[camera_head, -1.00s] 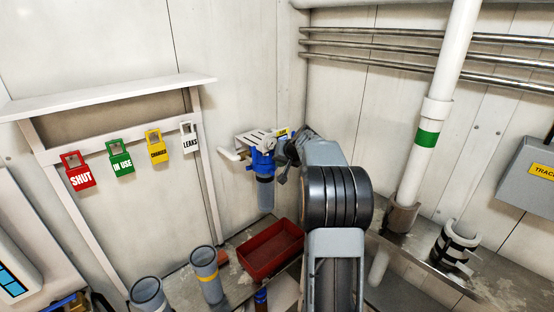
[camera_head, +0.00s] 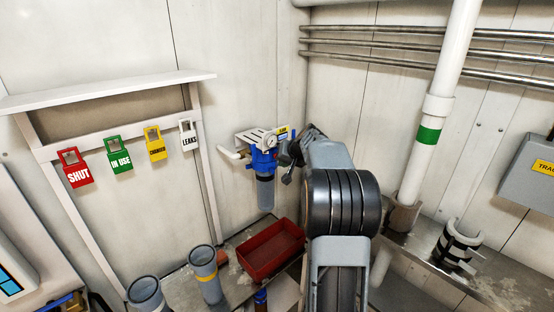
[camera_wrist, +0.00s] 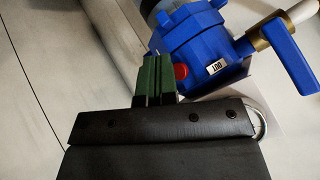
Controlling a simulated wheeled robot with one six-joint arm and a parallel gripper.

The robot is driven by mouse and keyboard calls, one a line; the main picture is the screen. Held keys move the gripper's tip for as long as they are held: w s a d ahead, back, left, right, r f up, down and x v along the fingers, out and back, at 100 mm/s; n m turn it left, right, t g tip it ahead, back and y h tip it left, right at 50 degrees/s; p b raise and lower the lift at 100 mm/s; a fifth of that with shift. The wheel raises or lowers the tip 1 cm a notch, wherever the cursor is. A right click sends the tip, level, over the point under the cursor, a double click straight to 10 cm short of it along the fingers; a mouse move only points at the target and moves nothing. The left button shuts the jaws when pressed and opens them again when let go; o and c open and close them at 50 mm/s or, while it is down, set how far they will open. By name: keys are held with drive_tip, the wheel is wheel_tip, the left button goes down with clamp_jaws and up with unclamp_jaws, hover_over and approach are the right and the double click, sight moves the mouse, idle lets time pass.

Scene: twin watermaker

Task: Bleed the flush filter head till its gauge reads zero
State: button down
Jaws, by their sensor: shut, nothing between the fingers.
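The blue filter head (camera_head: 262,160) is on the back wall under a pale bracket, with a grey-blue bowl (camera_head: 265,193) below it. A small round white gauge (camera_head: 270,141) shows at its top; its reading is too small to tell. In the wrist view the filter head (camera_wrist: 195,38) carries a red button (camera_wrist: 181,71), an "OUT" label (camera_wrist: 216,67) and a blue lever (camera_wrist: 292,60) on a brass fitting. My gripper (camera_wrist: 156,72) is shut and empty, its green fingertips just left of the red button. I cannot tell whether they touch the head. In the head view my gripper (camera_head: 286,158) is right of the head.
A red tray (camera_head: 272,250) and grey cylinders (camera_head: 205,275) stand on the bench below. Coloured tags, among them a red "SHUT" tag (camera_head: 77,170), hang on a rack at left. A white pipe (camera_head: 430,130) with a green band stands at right.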

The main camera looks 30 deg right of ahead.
drive_tip(key=shift+s+d+b, duration=0.25)
drive_tip(key=shift+s+b, duration=0.65)
drive_tip(key=shift+s, duration=0.35)
drive_tip(key=shift+s+d+b, duration=0.2)
drive_tip(key=shift+s+b, duration=0.7)
drive_tip(key=shift+s, duration=0.3)
drive_tip(key=s+a+f+g, duration=0.4)
drive_tip(key=s+a+f, duration=0.3)
drive_tip(key=s, duration=0.1)
drive_tip(key=s+a+n+p, duration=0.1)
drive_tip(key=s+a+n, duration=0.2)
drive_tip(key=s+a, duration=0.4)
drive_tip(key=s+a+n+g+p, duration=0.1)
drive_tip(key=s+a+n, duration=0.2)
drive_tip(key=s+a, duration=0.5)
drive_tip(key=a, duration=0.5)
drive_tip(key=shift+f+n+h, duration=0.3)
drive_tip(key=shift+f, duration=0.05)
